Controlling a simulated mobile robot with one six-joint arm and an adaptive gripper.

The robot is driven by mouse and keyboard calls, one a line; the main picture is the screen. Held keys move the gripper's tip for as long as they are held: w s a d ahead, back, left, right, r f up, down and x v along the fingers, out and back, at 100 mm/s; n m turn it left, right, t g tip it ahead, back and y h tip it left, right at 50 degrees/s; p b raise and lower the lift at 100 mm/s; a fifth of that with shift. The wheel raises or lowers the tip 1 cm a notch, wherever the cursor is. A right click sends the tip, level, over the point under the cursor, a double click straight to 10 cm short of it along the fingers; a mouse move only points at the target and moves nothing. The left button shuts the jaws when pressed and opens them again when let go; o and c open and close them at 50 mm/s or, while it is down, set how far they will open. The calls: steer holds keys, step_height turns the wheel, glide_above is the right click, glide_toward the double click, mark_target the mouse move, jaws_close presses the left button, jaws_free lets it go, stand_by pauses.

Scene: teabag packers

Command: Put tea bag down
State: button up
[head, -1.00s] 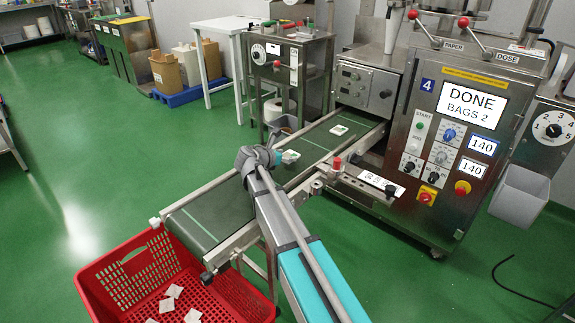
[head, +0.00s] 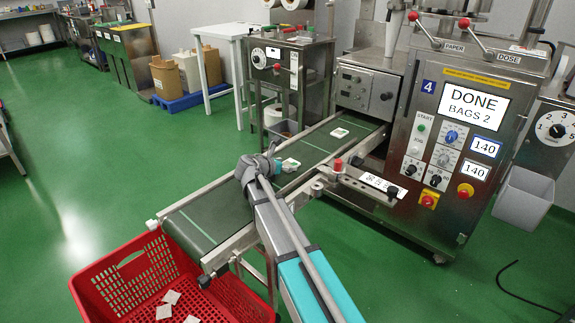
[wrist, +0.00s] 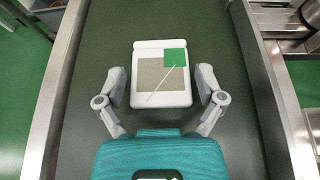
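A tea bag with a white border, a beige middle, a green tag and a pale string lies flat on the dark green belt; it shows in the wrist view (wrist: 160,95) and in the head view (head: 290,164). My gripper (wrist: 160,73) is open, with one finger on each side of the bag and a narrow gap at both sides. In the head view my gripper (head: 274,161) is low over the belt (head: 225,201). A second tea bag (head: 339,132) lies farther up the belt, near the machine.
A red crate (head: 133,262) with several pale bags in it stands below the belt's near end. The packing machine (head: 447,150), its display reading DONE, BAGS 2, stands at the right. Metal rails edge the belt.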

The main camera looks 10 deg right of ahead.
steer(key=shift+r, duration=0.2)
stand_by(0.4)
steer(key=shift+s+a+r+p, duration=0.1)
steer(key=shift+s+a+p, duration=0.1)
steer(key=shift+p, duration=0.1)
steer(key=p+v, duration=0.3)
steer(key=v, duration=0.6)
steer(key=shift+s+a+r+p, duration=0.1)
steer(key=shift+s+a+p, duration=0.15)
steer(key=shift+p, duration=0.15)
steer(key=shift+v, duration=0.85)
